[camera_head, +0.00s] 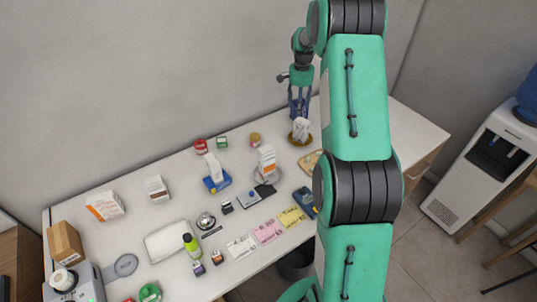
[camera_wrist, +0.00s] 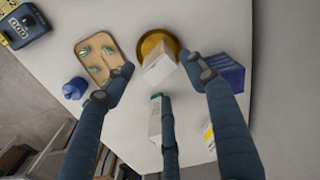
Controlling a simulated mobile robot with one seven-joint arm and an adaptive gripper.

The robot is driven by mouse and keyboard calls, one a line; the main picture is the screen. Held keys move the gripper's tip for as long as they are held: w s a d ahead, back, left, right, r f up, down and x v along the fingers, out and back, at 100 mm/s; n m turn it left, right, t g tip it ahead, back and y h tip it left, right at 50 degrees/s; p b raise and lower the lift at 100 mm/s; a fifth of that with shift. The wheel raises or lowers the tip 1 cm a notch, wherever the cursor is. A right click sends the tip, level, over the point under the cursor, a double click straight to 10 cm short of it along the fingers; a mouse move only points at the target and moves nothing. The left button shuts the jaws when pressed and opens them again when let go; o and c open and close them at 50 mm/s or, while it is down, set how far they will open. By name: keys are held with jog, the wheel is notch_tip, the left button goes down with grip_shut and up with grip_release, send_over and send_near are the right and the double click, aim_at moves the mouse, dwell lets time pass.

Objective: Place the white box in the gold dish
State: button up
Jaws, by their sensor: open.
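The white box (camera_head: 301,127) sits in the gold dish (camera_head: 301,143) towards the far right of the counter, looking tilted. The wrist view shows the box (camera_wrist: 158,69) over the dish's near part, with the gold rim (camera_wrist: 150,40) visible behind it. My gripper (camera_head: 299,112) points down just above the box. In the wrist view its fingers (camera_wrist: 159,68) are spread open around the box, with visible room at the sides. Whether any finger touches it cannot be told. The box's underside is hidden.
A wooden tray (camera_wrist: 98,58) lies left of the dish in the wrist view. A dark blue box (camera_wrist: 228,74) stands right of it. A white and orange box (camera_head: 267,158) stands on a silvery dish. Another white box leans on a blue holder (camera_head: 217,184). Bare counter lies between these.

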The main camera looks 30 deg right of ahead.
jog(key=s+a+r+n+t, duration=0.15)
jog(key=s+a+r, duration=0.25)
jog(key=a+r, duration=0.45)
jog(key=s+a+r+n, duration=0.3)
jog(key=s+a+r, duration=0.2)
jog(key=a+r, duration=0.4)
jog(key=s+a+r+n+t, duration=0.15)
jog(key=s+a+r, duration=0.25)
jog(key=a+r, duration=0.45)
jog(key=s+a+n+t, duration=0.1)
jog(key=s+a+n, duration=0.2)
jog(key=s+a, duration=0.6)
jog(key=s+a+f+n+t, duration=0.1)
jog(key=s+a+n, duration=0.3)
jog(key=s+a, duration=0.5)
jog(key=s, duration=0.9)
jog(key=shift+a+f+n+t, duration=0.25)
jog(key=shift+a+n+t, duration=0.05)
jog(key=shift+a, duration=0.1)
jog(key=shift+s+f, duration=0.1)
jog(key=shift+f+b, duration=0.8)
jog(key=shift+b, duration=0.1)
